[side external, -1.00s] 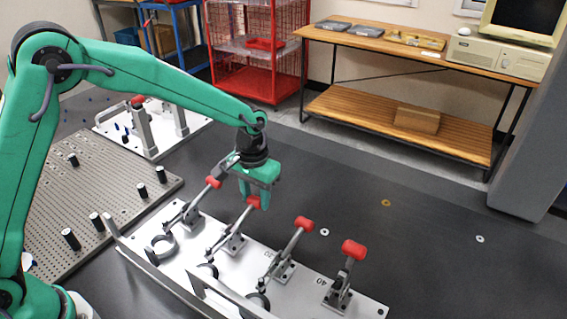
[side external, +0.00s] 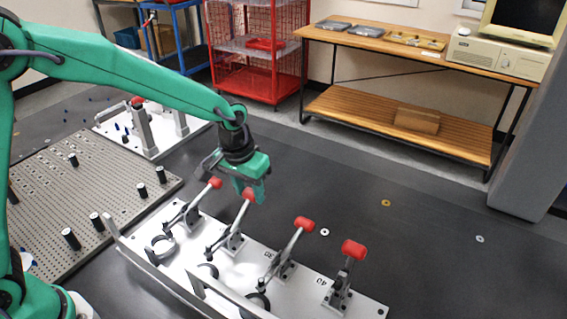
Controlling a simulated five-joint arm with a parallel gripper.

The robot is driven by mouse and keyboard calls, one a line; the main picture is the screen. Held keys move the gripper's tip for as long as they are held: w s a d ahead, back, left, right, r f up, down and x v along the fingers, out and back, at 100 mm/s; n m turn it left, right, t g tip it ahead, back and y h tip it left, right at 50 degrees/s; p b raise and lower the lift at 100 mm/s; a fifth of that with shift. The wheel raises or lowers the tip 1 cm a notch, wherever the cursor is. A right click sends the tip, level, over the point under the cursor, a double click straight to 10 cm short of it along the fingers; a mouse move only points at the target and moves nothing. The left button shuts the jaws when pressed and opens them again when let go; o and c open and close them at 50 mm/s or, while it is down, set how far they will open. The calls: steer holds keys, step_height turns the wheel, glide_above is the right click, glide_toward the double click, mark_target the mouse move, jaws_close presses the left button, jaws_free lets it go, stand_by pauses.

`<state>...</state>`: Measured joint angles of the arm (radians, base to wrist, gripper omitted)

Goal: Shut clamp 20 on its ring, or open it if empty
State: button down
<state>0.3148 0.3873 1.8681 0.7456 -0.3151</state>
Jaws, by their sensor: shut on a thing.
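A row of toggle clamps with red handles stands on a pale plate (side external: 205,232). My gripper (side external: 251,191) is shut on the red handle (side external: 248,195) of the second clamp (side external: 234,238) from the left. That clamp's lever slants up from its base to my fingers. A dark ring (side external: 208,270) shows near its front end, partly hidden by the front rail. I cannot read which clamp is marked 20. The leftmost clamp (side external: 189,214) has a dark ring (side external: 160,248) in front of it.
Two more clamps, with red handles (side external: 305,224) and (side external: 353,249), stand to the right. A raised rail (side external: 228,294) runs along the plate's front. A perforated plate (side external: 95,190) with black pegs lies left. The dark table (side external: 430,250) is mostly clear at right, with small washers.

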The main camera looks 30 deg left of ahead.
mark_target(240, 216)
steer(key=s, duration=0.1)
steer(key=s+r, duration=0.1)
steer(key=s, duration=0.2)
steer(key=shift+d+r, duration=0.1)
steer(key=shift+r, duration=0.25)
steer(key=shift+s+r, duration=0.15)
steer(key=shift+s, duration=1.15)
steer(key=c, duration=0.9)
jaws_free()
steer(key=shift+w+r, duration=0.1)
steer(key=shift+r, duration=0.1)
steer(key=shift+s+a+r, duration=0.1)
steer(key=shift+s+r, duration=0.05)
steer(key=shift+r, duration=1.1)
steer(key=shift+s+a+r, duration=0.1)
steer(key=shift+s+r, duration=0.05)
steer(key=shift+r, duration=1.15)
steer(key=shift+s+r, duration=0.15)
steer(key=shift+r, duration=1.1)
